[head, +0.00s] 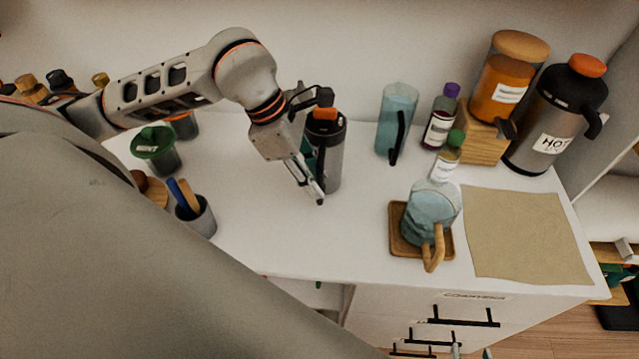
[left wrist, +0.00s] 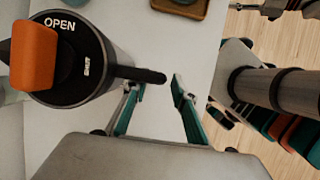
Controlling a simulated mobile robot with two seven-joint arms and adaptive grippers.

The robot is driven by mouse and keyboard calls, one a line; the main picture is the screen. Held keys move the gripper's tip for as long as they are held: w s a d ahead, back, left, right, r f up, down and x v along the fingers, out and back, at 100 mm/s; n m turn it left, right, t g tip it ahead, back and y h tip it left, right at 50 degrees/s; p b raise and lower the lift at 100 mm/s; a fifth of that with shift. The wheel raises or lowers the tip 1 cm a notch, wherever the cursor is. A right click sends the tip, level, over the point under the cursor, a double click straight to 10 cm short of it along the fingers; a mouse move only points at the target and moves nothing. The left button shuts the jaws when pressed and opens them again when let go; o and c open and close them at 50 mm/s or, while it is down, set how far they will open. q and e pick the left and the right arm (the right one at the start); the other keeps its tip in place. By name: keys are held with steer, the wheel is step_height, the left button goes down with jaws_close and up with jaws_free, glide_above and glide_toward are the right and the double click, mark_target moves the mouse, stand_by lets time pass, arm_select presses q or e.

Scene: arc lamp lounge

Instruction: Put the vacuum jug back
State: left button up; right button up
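A dark grey vacuum jug (head: 328,155) with a black handle and an orange lever stands upright on the white counter. In the left wrist view the jug (left wrist: 75,70) shows OPEN and SHUT marks on its black lid, and its handle points toward my fingers. My left gripper (head: 312,185) is beside the jug on its handle side. Its fingers (left wrist: 158,95) are apart, with the handle's end near the gap; contact is unclear. A larger steel jug (head: 555,115) marked HOT, with an orange cap, stands at the back right. My right gripper (head: 471,352) shows only separated fingertips at the bottom edge.
A blue pitcher (head: 397,118), a purple-capped bottle (head: 441,118) and an orange jar on a wooden block (head: 484,146) stand behind. A bare beige mat (head: 527,235) lies at right. Green-lidded jar (head: 156,148) and pen cup (head: 197,218) stand left.

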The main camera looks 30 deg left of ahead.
arm_select(q)
steer(key=v, duration=0.9)
stand_by(0.3)
